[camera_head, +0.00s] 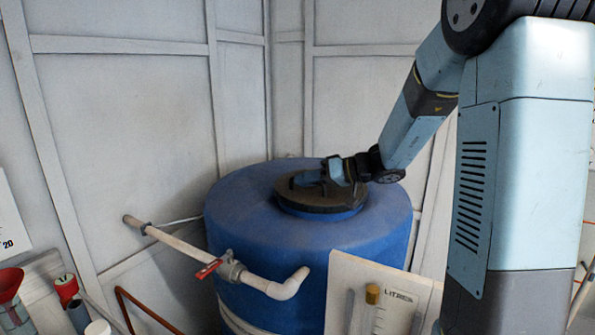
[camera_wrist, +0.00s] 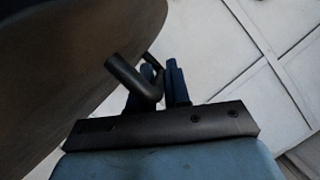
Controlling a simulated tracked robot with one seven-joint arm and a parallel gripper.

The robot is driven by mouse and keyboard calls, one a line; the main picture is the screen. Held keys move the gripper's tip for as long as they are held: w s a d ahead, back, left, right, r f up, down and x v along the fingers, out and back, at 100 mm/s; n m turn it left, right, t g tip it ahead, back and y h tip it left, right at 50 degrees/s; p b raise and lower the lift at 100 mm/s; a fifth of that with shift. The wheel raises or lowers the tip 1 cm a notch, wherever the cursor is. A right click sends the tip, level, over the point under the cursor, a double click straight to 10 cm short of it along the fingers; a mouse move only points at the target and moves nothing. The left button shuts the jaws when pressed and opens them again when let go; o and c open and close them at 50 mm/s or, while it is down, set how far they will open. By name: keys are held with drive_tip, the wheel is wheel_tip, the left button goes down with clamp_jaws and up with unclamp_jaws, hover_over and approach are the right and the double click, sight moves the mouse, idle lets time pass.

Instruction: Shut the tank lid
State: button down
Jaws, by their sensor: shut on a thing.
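The blue tank (camera_head: 310,245) stands in the room's corner in the head view. Its dark round lid (camera_head: 322,203) lies over the raised blue neck on top and looks about level; whether it is fully seated I cannot tell. In the wrist view the lid (camera_wrist: 60,60) fills the left side, with a dark bar handle (camera_wrist: 132,78) standing off it. My gripper (camera_wrist: 163,82) is shut on the handle, with its two blue fingers on either side of the bar. In the head view my gripper (camera_head: 325,173) is at the lid's top and hides part of it.
A pale pipe (camera_head: 195,246) with a red valve handle (camera_head: 209,268) runs along the tank's front left. A white gauge board marked LITRES (camera_head: 385,297) stands at the front right. A red funnel (camera_head: 10,284) is at the lower left. White panelled walls close in behind the tank.

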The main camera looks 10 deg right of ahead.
drive_tip(key=shift+s+d+f, duration=0.1)
drive_tip(key=shift+d+f, duration=0.1)
drive_tip(key=shift+f, duration=0.3)
drive_tip(key=c, duration=1.4)
unclamp_jaws()
drive_tip(key=shift+c, duration=0.2)
drive_tip(key=shift+a, duration=0.1)
drive_tip(key=shift+s+d+r, duration=0.1)
drive_tip(key=shift+s+d, duration=0.05)
drive_tip(key=shift+d, duration=0.25)
drive_tip(key=v, duration=1.3)
drive_tip(key=shift+s+a+r, duration=0.15)
drive_tip(key=shift+r, duration=0.05)
